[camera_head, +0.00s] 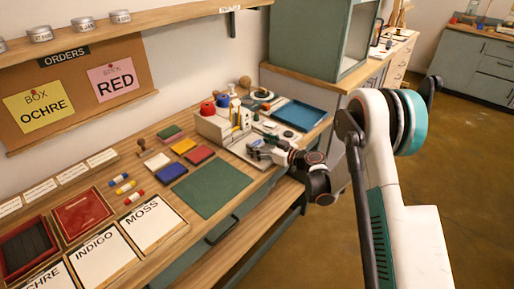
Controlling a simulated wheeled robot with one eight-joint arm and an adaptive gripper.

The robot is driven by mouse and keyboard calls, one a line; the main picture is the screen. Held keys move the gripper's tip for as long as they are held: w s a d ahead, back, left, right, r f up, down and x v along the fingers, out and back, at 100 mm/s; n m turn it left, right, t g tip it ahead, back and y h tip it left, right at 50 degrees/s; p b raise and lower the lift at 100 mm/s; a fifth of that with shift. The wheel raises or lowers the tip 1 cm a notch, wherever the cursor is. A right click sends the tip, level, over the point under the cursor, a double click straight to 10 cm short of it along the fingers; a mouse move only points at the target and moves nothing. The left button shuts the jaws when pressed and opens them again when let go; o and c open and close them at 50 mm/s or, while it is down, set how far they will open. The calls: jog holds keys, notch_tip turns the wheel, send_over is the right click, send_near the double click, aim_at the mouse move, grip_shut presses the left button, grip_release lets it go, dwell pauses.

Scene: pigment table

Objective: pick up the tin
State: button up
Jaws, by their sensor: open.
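Which thing is the tin is not certain. Round silver lidded tins with labels stand on the upper shelf at the top left: one tin (40,34), a second tin (83,24) and a third tin (120,17). My gripper (254,149) is far from them, low over the right part of the workbench, beside a cream rack (212,127). The gripper is open, with nothing visible between its fingers. It is small in view and covers part of the light board (243,155) beneath it.
A red round item (207,108) and a blue round item (223,100) sit on the rack. A blue tray (299,114) lies behind my gripper. A green mat (213,188) lies bare in front. Coloured pads, including a blue pad (172,173), lie left of it.

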jog(key=c, duration=1.3)
jog(key=shift+o, duration=0.2)
jog(key=shift+r, duration=0.15)
